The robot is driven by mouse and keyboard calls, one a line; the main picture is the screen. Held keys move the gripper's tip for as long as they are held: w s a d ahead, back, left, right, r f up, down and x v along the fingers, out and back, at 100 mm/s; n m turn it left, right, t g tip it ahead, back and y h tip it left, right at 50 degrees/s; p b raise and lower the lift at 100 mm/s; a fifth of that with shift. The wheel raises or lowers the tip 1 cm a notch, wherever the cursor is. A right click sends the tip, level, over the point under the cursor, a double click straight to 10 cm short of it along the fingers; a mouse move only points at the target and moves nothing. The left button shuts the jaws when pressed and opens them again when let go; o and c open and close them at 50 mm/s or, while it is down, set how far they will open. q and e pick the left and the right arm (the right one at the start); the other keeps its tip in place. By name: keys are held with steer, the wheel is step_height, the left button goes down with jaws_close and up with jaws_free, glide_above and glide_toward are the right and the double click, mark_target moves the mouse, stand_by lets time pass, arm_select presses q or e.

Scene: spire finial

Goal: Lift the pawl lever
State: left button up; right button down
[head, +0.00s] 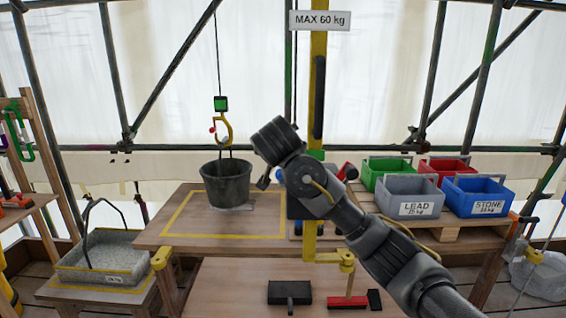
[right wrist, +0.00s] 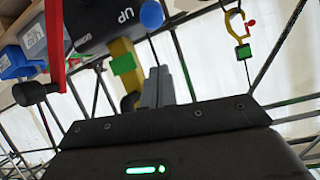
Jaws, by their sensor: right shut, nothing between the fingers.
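The winch stands at the yellow post (head: 319,80), mostly hidden behind my right arm in the head view. In the right wrist view its dark housing (right wrist: 98,22) is marked "UP", and a red crank arm (right wrist: 55,42) with a black grip hangs at the left. A blue ball knob (right wrist: 152,14) shows beside the housing; I cannot tell for sure whether it belongs to the pawl lever. My right gripper (right wrist: 158,85) is shut and empty, apart from the knob. My left gripper is not in view.
A yellow hook (head: 224,128) hangs above the dark bucket (head: 228,186) on the table. Crates (head: 408,202) stand on a pallet at right. A brush (head: 290,293) and a red-handled tool (head: 348,301) lie on the front bench. A stone tray (head: 100,272) stands at left.

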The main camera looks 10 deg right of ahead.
steer(key=shift+b+v, duration=0.3)
steer(key=shift+v, duration=1)
steer(key=shift+s, duration=0.1)
